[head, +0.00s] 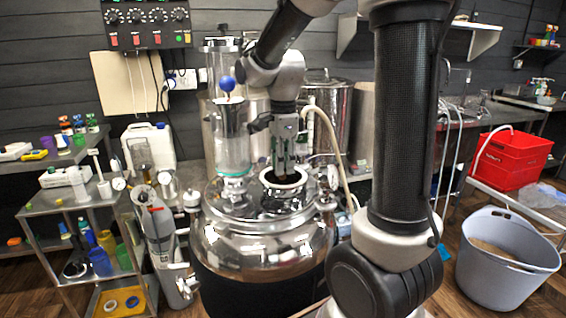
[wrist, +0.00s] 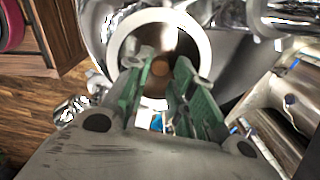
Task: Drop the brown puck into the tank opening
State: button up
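The tank opening (head: 267,195) is a pale round collar on top of the shiny steel tank (head: 262,243). My gripper (head: 283,168) points down just above the opening in the head view. In the wrist view the opening's white rim (wrist: 117,42) lies beyond my green fingers (wrist: 165,80), which reach over its near side. The fingers are apart with a gap between them, and I see nothing clearly gripped. A small brown round patch (wrist: 183,68) shows inside the opening, between the fingertips. I cannot tell whether it is the puck or the tank's inside.
A glass cylinder (head: 232,140) with a blue ball on top stands close left of the opening. A hose (head: 328,130) curves close to its right. A cart (head: 75,200) with bottles is at left, a red crate (head: 507,160) and grey tub (head: 505,275) at right.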

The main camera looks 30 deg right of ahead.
jog(key=shift+o, duration=0.8)
notch_tip(320, 180, up, 12)
jog(key=shift+s, duration=0.15)
dwell(0.4)
